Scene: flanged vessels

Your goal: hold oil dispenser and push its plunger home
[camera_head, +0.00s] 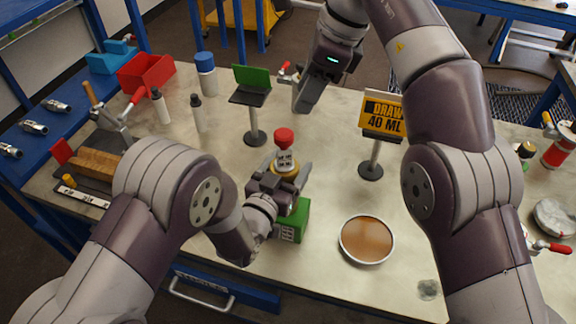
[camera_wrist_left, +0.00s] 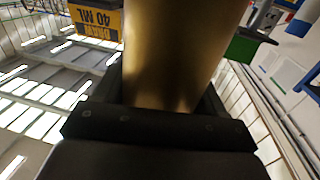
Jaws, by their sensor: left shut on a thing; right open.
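The oil dispenser has a red plunger knob (camera_head: 284,136) on top, a pale marked stem below it and a yellow collar. The stem shows between knob and collar, so the knob stands clear of the collar. A green block (camera_head: 298,222) is at its foot. My left gripper (camera_head: 284,180) is shut around the dispenser's body and hides much of it in the head view. In the left wrist view a brass-coloured cylinder (camera_wrist_left: 170,60) fills the space between the jaws. My right gripper (camera_head: 308,98) is open, above and to the right of the knob, apart from it.
A yellow "DRAW 40 ML" sign (camera_head: 382,115) stands right of the dispenser. A stand with a green-topped panel (camera_head: 250,90) is behind it. A round pan of brown liquid (camera_head: 367,239) lies to the right. Bottles and a red bin (camera_head: 146,72) are at left.

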